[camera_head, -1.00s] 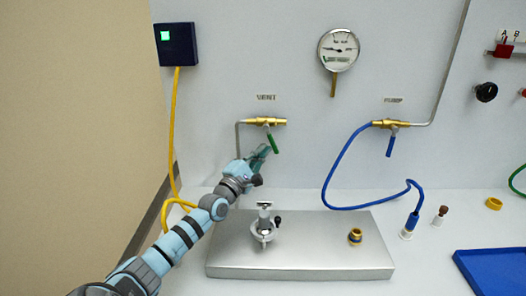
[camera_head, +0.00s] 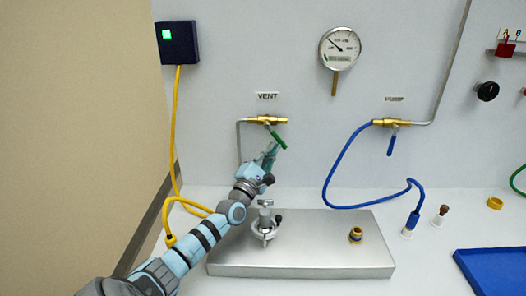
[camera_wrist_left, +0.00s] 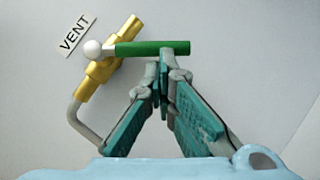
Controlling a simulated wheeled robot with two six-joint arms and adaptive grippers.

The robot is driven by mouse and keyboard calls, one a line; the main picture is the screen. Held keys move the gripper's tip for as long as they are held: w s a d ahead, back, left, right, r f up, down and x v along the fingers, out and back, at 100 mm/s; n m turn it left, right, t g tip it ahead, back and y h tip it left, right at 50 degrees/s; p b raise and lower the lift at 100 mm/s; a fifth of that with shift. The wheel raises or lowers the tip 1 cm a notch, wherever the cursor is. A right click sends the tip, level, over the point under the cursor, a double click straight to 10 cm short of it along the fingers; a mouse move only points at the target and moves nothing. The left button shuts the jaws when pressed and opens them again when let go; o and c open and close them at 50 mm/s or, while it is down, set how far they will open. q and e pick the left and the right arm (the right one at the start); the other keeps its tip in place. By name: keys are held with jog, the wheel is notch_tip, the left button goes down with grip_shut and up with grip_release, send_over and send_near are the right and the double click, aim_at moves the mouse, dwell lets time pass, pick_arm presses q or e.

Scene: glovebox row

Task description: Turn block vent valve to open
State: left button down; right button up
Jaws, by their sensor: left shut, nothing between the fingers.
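The brass vent valve (camera_head: 266,120) is on the back wall under the VENT label (camera_head: 267,97). Its green handle (camera_head: 278,139) slants down to the right from the valve body. My left gripper (camera_head: 273,148) is shut and empty, with its fingertips just below the handle. In the left wrist view, the closed fingertips (camera_wrist_left: 163,62) meet the lower edge of the green handle (camera_wrist_left: 150,48) toward its free end; they look to be against it. The brass valve body (camera_wrist_left: 105,65) is to the left there. My right gripper is not in view.
A dial gauge (camera_head: 340,46) hangs at upper middle. The pump valve (camera_head: 391,123) with a blue hose (camera_head: 328,187) is to the right. A metal block (camera_head: 310,255) with a clamp fitting (camera_head: 264,222) lies below the arm. A yellow cable (camera_head: 175,130) runs down the left.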

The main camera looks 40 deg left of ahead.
pick_arm(q)
jog(key=shift+w+d+r+p, duration=0.2)
jog(key=shift+w+d+r, duration=0.1)
jog(key=shift+w+d, duration=0.2)
jog(key=shift+w+d+r+p, duration=0.2)
jog(key=shift+w+d+r, duration=0.1)
jog(key=shift+w+d, duration=0.15)
jog(key=shift+w+d+r, duration=0.15)
jog(key=shift+d, duration=0.1)
dwell(1.5)
jog(key=shift+r, duration=0.1)
